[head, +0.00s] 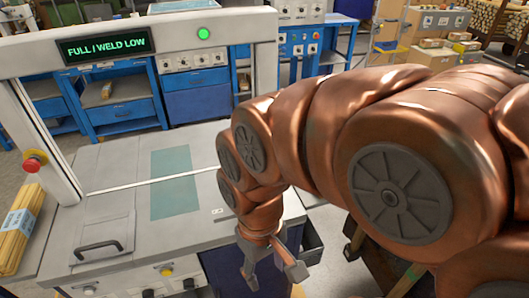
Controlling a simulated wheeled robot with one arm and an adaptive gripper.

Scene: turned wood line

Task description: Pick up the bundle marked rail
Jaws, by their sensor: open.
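A bundle of long yellow wooden sticks (13,246) lies at the left edge of the picture, beside the grey machine. A pale blue band with dark print wraps it, but the print is too small to read surely, so I cannot tell whether it says rail. The bundle is partly cut off by the frame. My gripper (270,271) is open and empty, pointing down in front of the machine's right front corner. It is well to the right of the bundle and apart from it. No other bundle is clearly marked rail.
A red button (34,161) sits near the bundle. Blue cabinets (196,92) stand behind. Boxes (434,58) and stacked wood (492,20) are back right.

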